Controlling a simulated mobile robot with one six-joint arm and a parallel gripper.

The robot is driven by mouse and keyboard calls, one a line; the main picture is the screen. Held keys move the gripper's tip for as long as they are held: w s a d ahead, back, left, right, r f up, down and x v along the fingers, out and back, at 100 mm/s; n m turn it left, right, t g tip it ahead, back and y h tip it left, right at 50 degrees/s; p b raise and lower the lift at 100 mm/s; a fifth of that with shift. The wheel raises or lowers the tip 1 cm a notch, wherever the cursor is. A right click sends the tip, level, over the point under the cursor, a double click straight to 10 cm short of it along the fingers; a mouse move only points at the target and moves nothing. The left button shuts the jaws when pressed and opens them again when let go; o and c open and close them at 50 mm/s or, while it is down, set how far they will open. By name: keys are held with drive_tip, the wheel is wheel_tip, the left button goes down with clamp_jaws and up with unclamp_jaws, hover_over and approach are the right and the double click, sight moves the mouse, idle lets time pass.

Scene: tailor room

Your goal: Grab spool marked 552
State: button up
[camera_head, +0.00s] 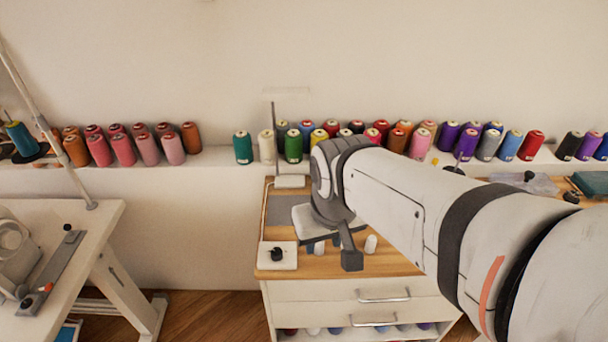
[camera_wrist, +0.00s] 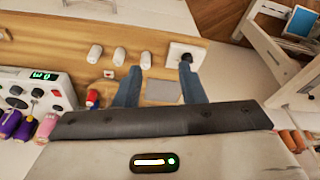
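Several coloured thread spools stand in a row on the wall ledge, among them a green spool (camera_head: 293,146), a cream spool (camera_head: 266,146), a teal spool (camera_head: 243,148) and a red spool (camera_head: 531,145). Their labels are too small to read, so I cannot tell which is marked 552. My gripper (camera_wrist: 160,78) is open and empty, its two fingers apart above the wooden worktop in the wrist view. In the head view my arm hides part of the ledge and worktop.
The wooden worktop (camera_head: 394,262) tops a white drawer cabinet. In the wrist view, small white pieces (camera_wrist: 119,56) and a white plate with a dark knob (camera_wrist: 180,58) lie near my fingers. A control box with a display (camera_wrist: 42,88) is at left. A white table (camera_head: 95,235) stands left.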

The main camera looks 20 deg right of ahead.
drive_tip(key=shift+o, duration=0.6)
drive_tip(key=shift+s, duration=0.15)
drive_tip(key=shift+o, duration=0.7)
drive_tip(key=shift+w+d, duration=0.15)
drive_tip(key=shift+w, duration=0.15)
drive_tip(key=w+d+f+m+g, duration=0.1)
drive_tip(key=w+d+f+m, duration=0.3)
drive_tip(key=w+d+f+m+p, duration=0.1)
drive_tip(key=w+d+f+m, duration=0.2)
drive_tip(key=d+f+m, duration=0.1)
drive_tip(key=w+d+f+m+g, duration=0.1)
drive_tip(key=w+d+f+m, duration=0.2)
drive_tip(key=w+f+m, duration=0.1)
drive_tip(key=shift+w+d+f+g+p, duration=0.3)
drive_tip(key=shift+d+f, duration=0.1)
drive_tip(key=shift+f, duration=0.05)
drive_tip(key=shift+a+f+p, duration=0.15)
drive_tip(key=shift+f, duration=1.8)
drive_tip(key=shift+a+f+p, duration=0.15)
drive_tip(key=shift+f, duration=1.8)
drive_tip(key=shift+c, duration=0.3)
clamp_jaws()
